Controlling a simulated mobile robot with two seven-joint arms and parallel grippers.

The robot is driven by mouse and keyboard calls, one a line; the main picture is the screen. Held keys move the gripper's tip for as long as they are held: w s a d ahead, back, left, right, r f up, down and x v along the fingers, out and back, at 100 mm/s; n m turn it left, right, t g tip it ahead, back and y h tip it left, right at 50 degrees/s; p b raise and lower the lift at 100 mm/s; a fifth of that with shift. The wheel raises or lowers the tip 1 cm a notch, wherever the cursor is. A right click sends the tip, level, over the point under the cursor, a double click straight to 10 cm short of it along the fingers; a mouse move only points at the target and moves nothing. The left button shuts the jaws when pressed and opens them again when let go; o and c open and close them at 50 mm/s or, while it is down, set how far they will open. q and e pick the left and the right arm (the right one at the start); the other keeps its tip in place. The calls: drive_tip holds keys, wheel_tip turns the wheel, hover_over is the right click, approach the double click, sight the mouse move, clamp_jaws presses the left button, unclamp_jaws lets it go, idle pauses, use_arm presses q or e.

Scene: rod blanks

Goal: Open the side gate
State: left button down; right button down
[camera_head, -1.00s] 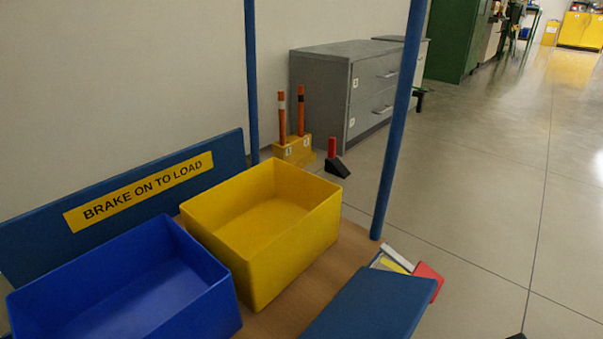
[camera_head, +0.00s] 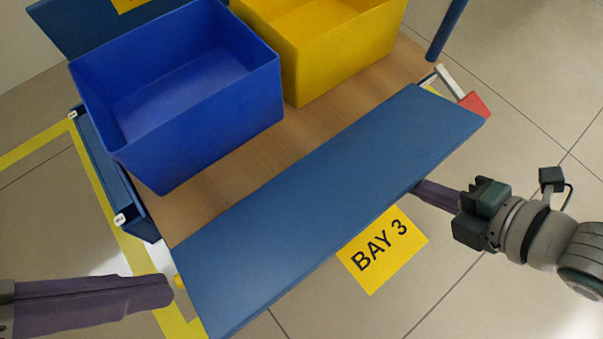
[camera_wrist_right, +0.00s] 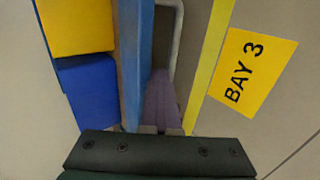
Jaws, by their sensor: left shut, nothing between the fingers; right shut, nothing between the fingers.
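The side gate (camera_head: 330,205) is a long blue panel along the near side of a cart with a wooden deck (camera_head: 225,170). I cannot tell how far it is tilted. A small yellow knob (camera_head: 180,282) shows at its left end. My left gripper (camera_head: 168,291) is shut and empty, its tips close to that knob; contact is unclear. My right gripper (camera_head: 420,188) is shut and empty, its tips partly hidden by the gate's outer edge near the right end. In the right wrist view its purple fingers (camera_wrist_right: 163,100) lie alongside the blue panel (camera_wrist_right: 135,60).
A blue bin (camera_head: 200,120) and a yellow bin (camera_head: 345,50) stand on the deck. A blue post (camera_head: 446,30) rises at the right corner, near a red piece (camera_head: 474,104). A yellow BAY 3 sign (camera_head: 375,265) lies below the gate. Floor at right is clear.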

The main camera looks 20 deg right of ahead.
use_arm(q)
drive_tip(key=r+h, duration=0.1)
hover_over(269, 293)
drive_tip(key=w+a, duration=0.1)
drive_tip(key=w, duration=0.1)
drive_tip(key=shift+m, duration=0.4)
wheel_tip(269, 293, down, 6)
drive_tip(key=shift+w+r, duration=0.1)
drive_tip(key=shift+w, duration=0.05)
drive_tip(key=f, duration=0.2)
drive_tip(key=s+f, duration=0.1)
drive_tip(key=shift+s+d+f, duration=0.1)
drive_tip(key=shift+d, duration=0.2)
drive_tip(key=shift+s+f, duration=0.15)
drive_tip(key=shift+f, duration=0.25)
drive_tip(key=shift+s+d+f, duration=0.2)
drive_tip(key=shift+s+f, duration=0.2)
drive_tip(key=shift+f, duration=0.35)
